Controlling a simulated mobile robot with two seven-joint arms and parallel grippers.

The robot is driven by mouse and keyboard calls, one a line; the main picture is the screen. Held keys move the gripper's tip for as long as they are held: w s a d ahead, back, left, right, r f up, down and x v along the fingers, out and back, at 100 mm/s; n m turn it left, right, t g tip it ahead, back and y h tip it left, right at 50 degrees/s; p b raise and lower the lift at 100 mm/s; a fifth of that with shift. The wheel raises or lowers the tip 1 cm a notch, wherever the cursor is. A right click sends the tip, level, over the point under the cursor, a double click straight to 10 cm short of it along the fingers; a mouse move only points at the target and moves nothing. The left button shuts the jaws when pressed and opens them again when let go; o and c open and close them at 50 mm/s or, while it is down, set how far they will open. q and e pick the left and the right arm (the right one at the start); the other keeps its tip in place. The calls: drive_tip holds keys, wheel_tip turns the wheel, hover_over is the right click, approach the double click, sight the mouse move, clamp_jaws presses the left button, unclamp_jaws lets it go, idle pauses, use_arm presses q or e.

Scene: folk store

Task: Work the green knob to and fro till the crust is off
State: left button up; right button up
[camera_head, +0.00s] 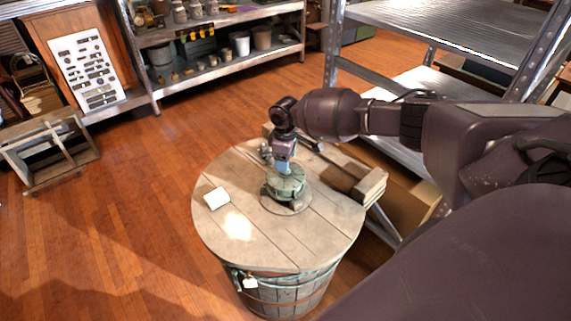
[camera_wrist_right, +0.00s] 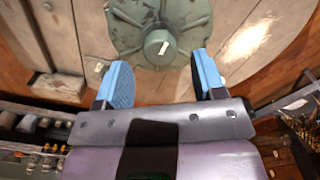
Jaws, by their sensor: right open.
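A green, worn knob unit (camera_head: 287,187) stands on a round base plate in the middle of a round wooden barrel top (camera_head: 235,162). In the right wrist view the round knob hub (camera_wrist_right: 158,40) sits at the centre of a green ribbed disc (camera_wrist_right: 185,15), with a small pale mark on it. My right gripper (camera_head: 283,168) is above the knob, pointing down. In its wrist view the two blue fingers (camera_wrist_right: 160,62) are apart, with the hub ahead between their tips and nothing held. Contact with the knob cannot be told. My left gripper is not in view.
A small white block (camera_head: 216,198) lies left of the knob on the barrel top. Wooden blocks (camera_head: 368,186) are at its right edge. A metal shelf rack (camera_head: 430,30) stands behind at right. Open wooden floor (camera_head: 140,190) lies to the left.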

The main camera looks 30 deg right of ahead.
wheel_tip(320, 180, up, 8)
drive_tip(key=shift+f+p, duration=0.2)
drive_tip(key=shift+p, duration=0.1)
idle(0.5)
